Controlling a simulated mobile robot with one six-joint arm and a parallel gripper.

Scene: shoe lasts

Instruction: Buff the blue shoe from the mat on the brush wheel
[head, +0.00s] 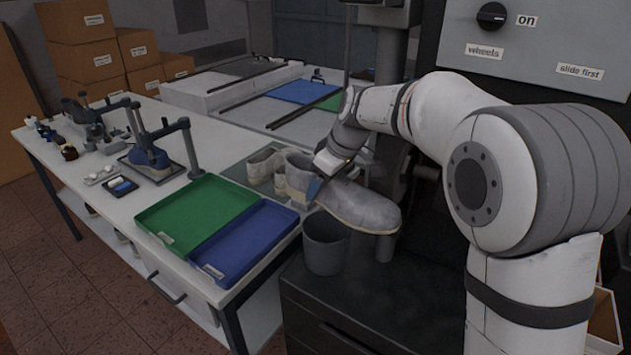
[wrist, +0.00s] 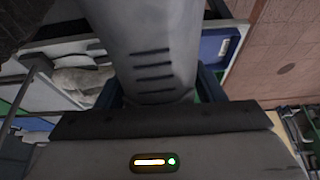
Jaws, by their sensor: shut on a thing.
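My gripper (head: 313,187) is shut on a large grey shoe (head: 360,207). The shoe is held in the air with its toe to the right, above a dark bin. In the wrist view the grey shoe (wrist: 150,50), with a row of dark slots, sits between the blue fingers (wrist: 158,92). A grey-green mat (head: 233,172) on the bench bears pale beige shoes (head: 264,163), partly hidden by the held shoe. A darker blue shoe (head: 148,160) stands in a clamp stand on the bench. The brush wheel is not clearly visible; my arm covers part of the machine.
A green tray (head: 172,243) and a blue tray (head: 224,281) lie on the bench front. The dark bin (head: 324,262) stands right of them. A machine panel (head: 540,45) has a black knob (head: 491,16) and labels "wheels", "on" and "slide first". Cartons (head: 84,66) are stacked behind.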

